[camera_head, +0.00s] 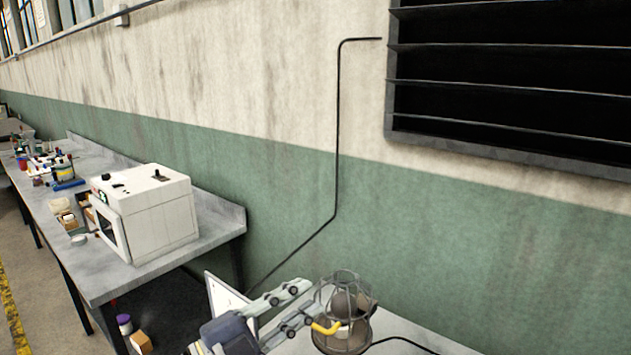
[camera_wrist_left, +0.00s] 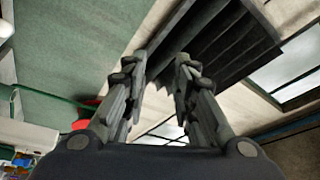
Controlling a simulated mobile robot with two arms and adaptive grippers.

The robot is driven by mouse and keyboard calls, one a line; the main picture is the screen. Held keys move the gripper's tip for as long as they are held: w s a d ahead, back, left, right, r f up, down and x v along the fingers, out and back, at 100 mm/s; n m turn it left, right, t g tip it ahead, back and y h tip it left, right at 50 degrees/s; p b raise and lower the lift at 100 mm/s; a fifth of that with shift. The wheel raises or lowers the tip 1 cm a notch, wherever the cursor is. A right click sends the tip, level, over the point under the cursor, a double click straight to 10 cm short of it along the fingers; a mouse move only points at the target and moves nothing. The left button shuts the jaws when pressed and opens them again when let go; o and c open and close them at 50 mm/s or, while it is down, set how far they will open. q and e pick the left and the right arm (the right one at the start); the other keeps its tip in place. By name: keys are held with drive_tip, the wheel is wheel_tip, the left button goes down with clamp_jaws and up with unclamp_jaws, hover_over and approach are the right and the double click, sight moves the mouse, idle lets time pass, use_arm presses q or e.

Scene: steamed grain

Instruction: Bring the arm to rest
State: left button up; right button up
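My left gripper (camera_head: 313,302) comes in at the bottom of the head view. Its two grey fingers are apart, with nothing seen between them. In the left wrist view the fingers of the gripper (camera_wrist_left: 162,58) are also spread, with the wall and dark louvres behind the gap. The fingertips appear beside a round wire cage (camera_head: 343,285) with a brown rounded thing (camera_head: 352,303) inside. I cannot tell whether they touch the cage. My right gripper is not in view.
A white box-shaped appliance (camera_head: 160,222) stands on a grey bench (camera_head: 215,240) at left, with bottles and small items farther back. A yellow piece (camera_head: 326,328) shows at the cage. A black cable (camera_head: 337,130) runs down the wall. Dark louvres (camera_head: 510,75) are upper right.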

use_arm(q)
drive_tip(key=w+a+f+n+t+y, duration=0.2)
drive_tip(key=a+n+t+y, duration=0.75)
drive_tip(key=n, duration=0.45)
drive_tip(key=s+a+f+n+g+y, duration=0.3)
drive_tip(key=a+f+g+y, duration=0.1)
drive_tip(key=f, duration=0.3)
drive_tip(key=s+a+f+n+g+y, duration=0.3)
drive_tip(key=a+f+n+y, duration=0.1)
drive_tip(key=f, duration=0.4)
drive_tip(key=s+f+g, duration=0.5)
drive_tip(key=s+f, duration=0.3)
drive_tip(key=s, duration=0.3)
drive_tip(key=s+f+g, duration=0.6)
drive_tip(key=s+f, duration=0.2)
drive_tip(key=s, duration=0.4)
wheel_tip(320, 180, down, 27)
drive_tip(key=s+g+b, duration=0.1)
drive_tip(key=b, duration=0.2)
drive_tip(key=s+a+f+g+b, duration=0.1)
drive_tip(key=s+a+f, duration=0.2)
drive_tip(key=s+f, duration=1.4)
drive_tip(key=shift+f+h+b, duration=0.3)
drive_tip(key=shift+f+h, duration=0.05)
drive_tip(key=shift+f, duration=0.6)
